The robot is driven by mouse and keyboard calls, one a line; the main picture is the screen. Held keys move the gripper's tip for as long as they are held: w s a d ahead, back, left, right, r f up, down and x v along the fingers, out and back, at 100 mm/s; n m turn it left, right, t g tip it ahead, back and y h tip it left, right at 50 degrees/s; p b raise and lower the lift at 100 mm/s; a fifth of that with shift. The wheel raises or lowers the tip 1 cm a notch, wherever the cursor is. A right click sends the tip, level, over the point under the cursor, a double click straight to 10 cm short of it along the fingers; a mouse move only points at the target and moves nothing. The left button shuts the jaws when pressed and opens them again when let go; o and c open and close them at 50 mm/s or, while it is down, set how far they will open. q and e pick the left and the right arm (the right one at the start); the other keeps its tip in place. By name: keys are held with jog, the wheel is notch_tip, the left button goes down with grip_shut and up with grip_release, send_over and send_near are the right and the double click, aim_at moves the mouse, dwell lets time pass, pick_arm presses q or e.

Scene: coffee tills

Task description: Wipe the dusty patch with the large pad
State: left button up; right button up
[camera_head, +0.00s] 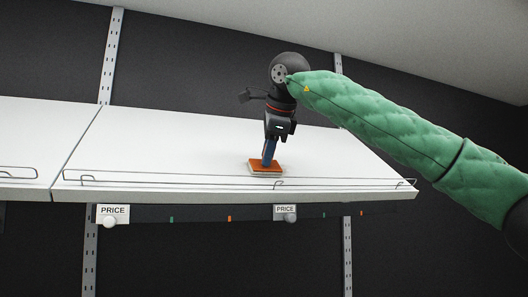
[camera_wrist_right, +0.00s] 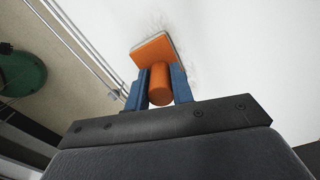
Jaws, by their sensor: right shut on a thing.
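The large pad (camera_head: 258,171) is an orange slab with a pale underside, lying on the white shelf near its front rail. In the right wrist view the pad (camera_wrist_right: 153,51) shows with its round orange handle (camera_wrist_right: 159,84). My right gripper (camera_head: 269,156) points down and is shut on that handle, between its two blue fingers (camera_wrist_right: 160,90). The dusty patch (camera_wrist_right: 183,26) shows as faint grey specks on the shelf around the pad's far edge; part of it is hidden under the pad. My left gripper is not in view.
The white shelf (camera_head: 180,150) is otherwise bare. A thin wire rail (camera_head: 170,183) runs along its front edge. Price tags (camera_head: 113,214) hang below. A second shelf section (camera_head: 30,145) adjoins at left. A dark wall stands behind.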

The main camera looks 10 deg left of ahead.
aim_at(251, 163)
jog(key=shift+w+d+p, duration=0.1)
jog(key=shift+w+d, duration=0.85)
jog(key=shift+d, duration=0.45)
jog(key=shift+w+d+p, duration=0.1)
jog(key=shift+w+d, duration=0.8)
jog(key=shift+d, duration=0.45)
jog(key=shift+w+d+p, duration=0.1)
jog(key=shift+w+d, duration=0.85)
jog(key=shift+d, duration=0.45)
jog(key=shift+s+a+b, duration=0.1)
jog(key=shift+s+a, duration=0.55)
jog(key=shift+a, duration=0.35)
jog(key=shift+s+a+b, duration=0.15)
jog(key=shift+s+a, duration=0.5)
jog(key=shift+a, duration=0.3)
jog(key=shift+s+a+b, duration=0.1)
jog(key=shift+s+a, duration=0.55)
jog(key=shift+a, duration=0.35)
jog(key=shift+a, duration=0.1)
